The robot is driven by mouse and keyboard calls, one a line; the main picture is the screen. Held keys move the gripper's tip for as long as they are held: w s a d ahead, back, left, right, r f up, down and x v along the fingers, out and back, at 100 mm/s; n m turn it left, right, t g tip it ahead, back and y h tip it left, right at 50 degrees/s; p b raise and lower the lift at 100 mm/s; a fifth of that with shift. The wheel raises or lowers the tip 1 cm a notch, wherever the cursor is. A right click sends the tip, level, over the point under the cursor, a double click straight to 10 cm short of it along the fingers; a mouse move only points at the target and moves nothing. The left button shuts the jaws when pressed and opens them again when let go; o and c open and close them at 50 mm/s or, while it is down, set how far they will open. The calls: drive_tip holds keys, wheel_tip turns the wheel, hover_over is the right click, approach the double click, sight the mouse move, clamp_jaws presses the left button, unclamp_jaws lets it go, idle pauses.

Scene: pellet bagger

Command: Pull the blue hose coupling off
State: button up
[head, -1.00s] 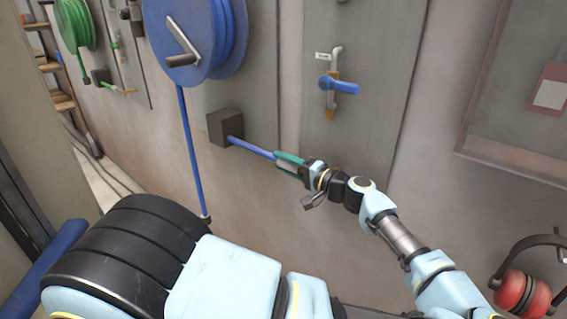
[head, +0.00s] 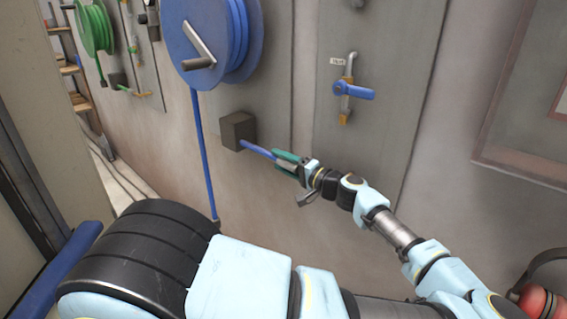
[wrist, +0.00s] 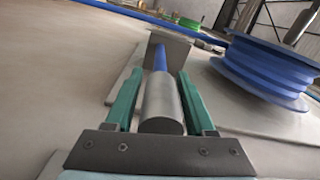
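The blue hose coupling shows in the wrist view as a grey cylinder (wrist: 161,105) on the end of a straight blue hose piece (wrist: 160,57). This blue piece (head: 258,150) sticks out of a dark box (head: 236,131) on the wall. My gripper (head: 286,158) reaches it from the right, with its teal fingers along both sides of the coupling. In the wrist view my gripper (wrist: 160,85) has narrow gaps between fingers and cylinder, so it looks open around it. The fingers hide part of the coupling in the head view.
A blue hose reel (head: 215,35) with a crank hangs above the box, and its hose (head: 203,150) runs down to the left. A blue-handled valve (head: 353,90) is on the panel at right. A green reel (head: 95,27) is farther left. Red ear muffs (head: 540,303) are at lower right.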

drive_tip(key=shift+o, duration=1.2)
drive_tip(key=shift+s+d, duration=0.1)
drive_tip(key=b+v, duration=0.4)
drive_tip(key=v, duration=0.6)
drive_tip(key=shift+s+d, duration=0.25)
drive_tip(key=shift+s, duration=0.1)
